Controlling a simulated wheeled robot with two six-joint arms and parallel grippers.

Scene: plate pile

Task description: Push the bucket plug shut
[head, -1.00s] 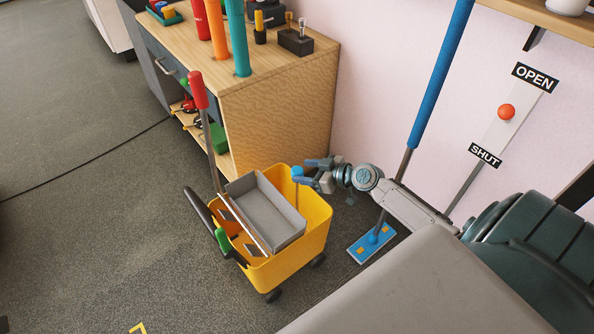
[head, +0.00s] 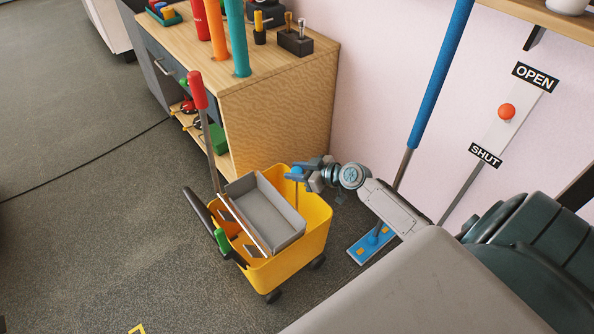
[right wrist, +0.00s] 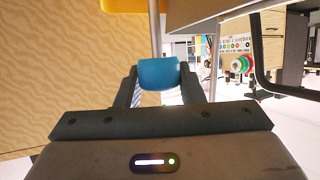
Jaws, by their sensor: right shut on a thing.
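The yellow bucket (head: 288,272) stands on wheels on the floor, with a grey tray-like insert (head: 262,217) in it. A thin rod with a blue knob (head: 297,171) rises upright at the bucket's far side; its lower end is hidden inside the bucket, so the plug itself is out of sight. My right gripper (head: 304,172) reaches in from the right and is shut on the blue knob. In the right wrist view the blue knob (right wrist: 159,73) sits between the two fingers, with the grey rod beyond it. My left gripper is not in view.
A wooden cabinet (head: 285,105) stands right behind the bucket. A blue flat mop (head: 371,243) leans by the wall to the right. A red-topped handle (head: 197,90) rises from the bucket's left. A wall slider with a red knob (head: 507,111) is marked OPEN and SHUT.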

